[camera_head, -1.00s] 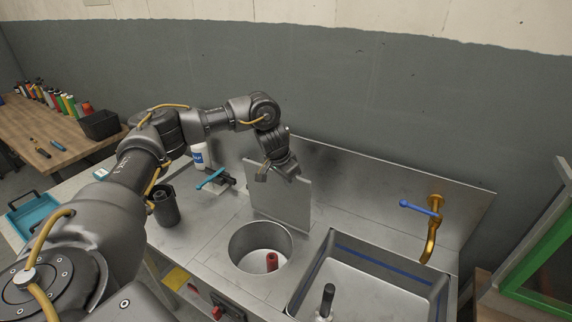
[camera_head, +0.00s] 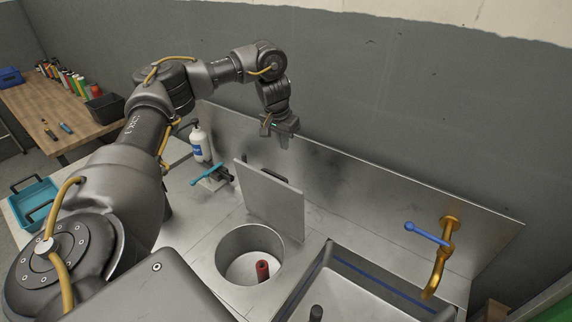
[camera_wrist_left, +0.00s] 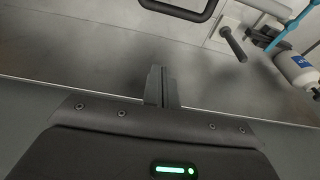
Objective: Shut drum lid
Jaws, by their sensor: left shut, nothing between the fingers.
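The drum (camera_head: 222,262) is a round metal well sunk in the steel counter, with a red cylinder (camera_head: 262,271) inside. Its lid (camera_head: 268,199) is a flat square metal plate standing up, open, at the drum's back edge. A dark handle (camera_head: 267,173) shows behind the lid, and a dark handle also shows at the top of the left wrist view (camera_wrist_left: 187,14). My left gripper (camera_head: 277,138) is above and behind the lid, near the back panel, apart from the lid. Its fingers (camera_wrist_left: 160,88) are together and empty. My right gripper is not in view.
A sink (camera_head: 372,285) with a blue-handled brass tap (camera_head: 437,262) lies right of the drum. A white bottle (camera_head: 200,146) and a blue-handled clamp (camera_head: 211,175) stand to the left. The steel back panel (camera_head: 350,190) rises behind the counter.

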